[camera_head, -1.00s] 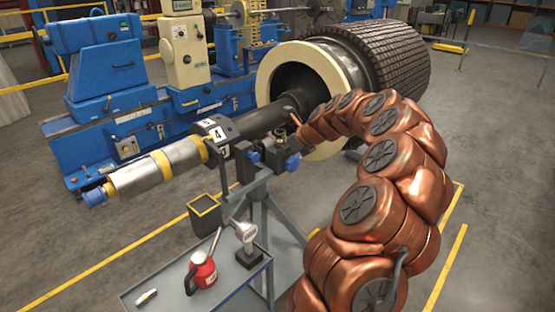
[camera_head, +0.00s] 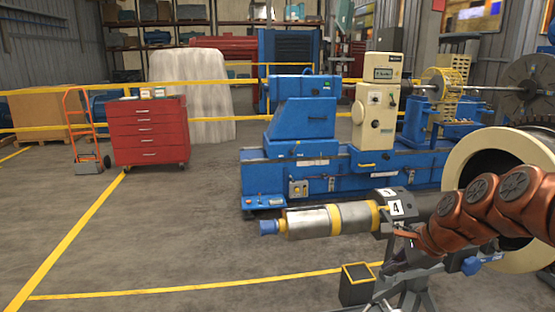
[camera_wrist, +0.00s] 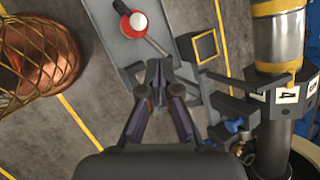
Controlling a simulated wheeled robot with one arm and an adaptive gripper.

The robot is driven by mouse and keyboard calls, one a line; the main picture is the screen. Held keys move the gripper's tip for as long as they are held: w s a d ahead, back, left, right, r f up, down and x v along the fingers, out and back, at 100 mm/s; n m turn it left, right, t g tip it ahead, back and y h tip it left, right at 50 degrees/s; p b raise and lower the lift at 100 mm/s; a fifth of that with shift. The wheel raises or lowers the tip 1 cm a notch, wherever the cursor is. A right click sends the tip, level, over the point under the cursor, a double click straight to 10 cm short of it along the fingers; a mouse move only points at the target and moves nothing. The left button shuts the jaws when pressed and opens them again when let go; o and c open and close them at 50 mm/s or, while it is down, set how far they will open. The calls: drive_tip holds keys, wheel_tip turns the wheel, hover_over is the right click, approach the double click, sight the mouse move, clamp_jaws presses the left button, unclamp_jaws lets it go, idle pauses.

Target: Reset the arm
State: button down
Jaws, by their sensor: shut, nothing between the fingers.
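My gripper (camera_wrist: 158,78) shows in the wrist view with its two dark fingers drawn together, nothing between them. The block also shows at the right of the wrist view (camera_wrist: 287,96).
A dark open bin with a yellow rim (camera_head: 357,288) stands below the shaft; the wrist view shows it too (camera_wrist: 205,46). A blue machine (camera_head: 300,165) stands behind. A red drawer cabinet (camera_head: 148,130) and an orange hand truck (camera_head: 82,125) stand left. The left floor is clear.

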drive_tip(key=s+a+n+g, duration=0.2)
drive_tip(key=s+a+n, duration=0.3)
drive_tip(key=s+a, duration=0.15)
drive_tip(key=s+a+f+n+g+h, duration=0.1)
drive_tip(key=s+f+n+g+h, duration=0.1)
drive_tip(key=s+n, duration=0.5)
drive_tip(key=s+a+f+n+g+h, duration=0.1)
drive_tip(key=s+f+n, duration=0.3)
drive_tip(key=s, duration=1.4)
drive_tip(key=n+g+h, duration=0.1)
drive_tip(key=n, duration=0.2)
drive_tip(key=shift+s+g, duration=0.2)
drive_tip(key=shift+g, duration=0.1)
drive_tip(key=shift+s, duration=0.1)
